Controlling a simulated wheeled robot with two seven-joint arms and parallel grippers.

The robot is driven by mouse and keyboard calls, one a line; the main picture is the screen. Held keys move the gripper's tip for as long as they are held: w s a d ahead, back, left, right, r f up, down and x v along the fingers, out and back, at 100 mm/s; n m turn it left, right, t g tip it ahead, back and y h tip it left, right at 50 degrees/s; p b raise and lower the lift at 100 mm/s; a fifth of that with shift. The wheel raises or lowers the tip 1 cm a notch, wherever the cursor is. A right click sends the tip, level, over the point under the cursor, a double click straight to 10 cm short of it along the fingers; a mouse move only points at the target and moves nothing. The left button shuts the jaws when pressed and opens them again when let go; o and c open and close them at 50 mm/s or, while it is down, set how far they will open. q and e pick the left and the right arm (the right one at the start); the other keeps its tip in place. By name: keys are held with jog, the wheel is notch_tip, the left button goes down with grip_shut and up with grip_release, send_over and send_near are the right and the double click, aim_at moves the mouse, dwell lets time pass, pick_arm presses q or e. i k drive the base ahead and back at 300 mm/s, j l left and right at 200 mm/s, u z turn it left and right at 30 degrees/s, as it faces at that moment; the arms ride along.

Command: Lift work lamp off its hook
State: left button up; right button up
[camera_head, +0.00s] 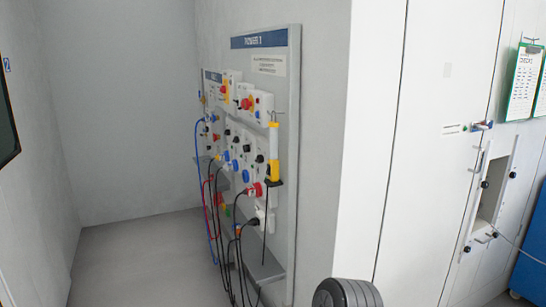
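The work lamp (273,152) hangs upright at the right edge of the panel, on a thin hook (279,115) above it. It has a yellow top, a pale tube, a yellow lower part and a dark bottom end. A dark cable runs down from below it. Neither of my grippers is in view, so their state cannot be seen.
The grey panel (292,70) carries several switches, knobs and sockets. Clear floor (140,255) lies to the left. A white wall (372,130) corner stands right of the panel.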

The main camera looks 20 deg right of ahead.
aim_at(274, 180)
jog(key=z, duration=1.05)
jog(key=i+j+z, duration=0.15)
jog(key=z, duration=0.3)
jog(key=j+z, duration=0.4)
jog(key=i+j+z, duration=0.1)
jog(key=j+z, duration=0.55)
jog(key=z, duration=0.2)
jog(key=j+z, duration=0.1)
jog(key=j, duration=0.45)
jog(key=k+j+z, duration=0.1)
jog(key=j, duration=0.5)
jog(key=k+j+z, duration=0.1)
jog(key=j, duration=0.45)
jog(key=k, duration=0.05)
